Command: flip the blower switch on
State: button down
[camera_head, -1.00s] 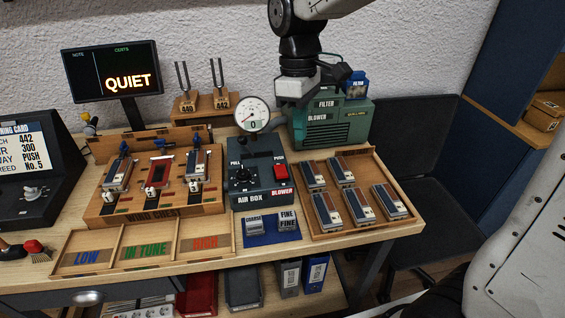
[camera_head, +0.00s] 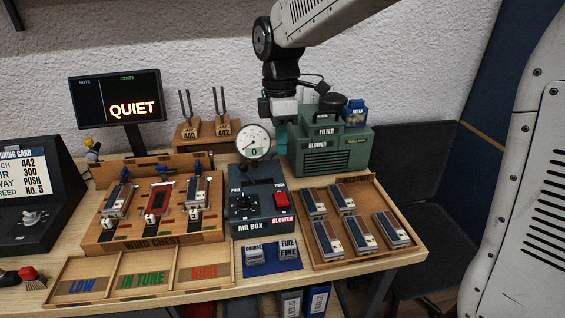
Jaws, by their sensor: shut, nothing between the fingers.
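The red blower switch (camera_head: 281,201) sits on the right of the dark air box (camera_head: 246,229), above a red BLOWER label. Its on or off position is too small to tell. A dial gauge (camera_head: 254,141) behind the box reads 0. The green blower (camera_head: 338,155) stands at the back right of the box. My gripper (camera_head: 283,122) is shut and empty, at the left end of the blower and above and behind the switch, apart from it. Its fingertips are hard to make out against the blower.
A wooden tray (camera_head: 313,252) of several reed blocks lies right of the box. The wind chest (camera_head: 150,237) is at left, with tuning forks (camera_head: 205,112) behind. COARSE and FINE weights (camera_head: 254,254) lie in front. A display (camera_head: 118,97) reads QUIET.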

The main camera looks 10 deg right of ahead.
aim_at(283, 201)
jog(key=f, duration=0.4)
jog(key=s+f, duration=0.1)
jog(key=f, duration=0.7)
jog(key=shift+s+f, duration=0.3)
jog(key=shift+f, duration=0.05)
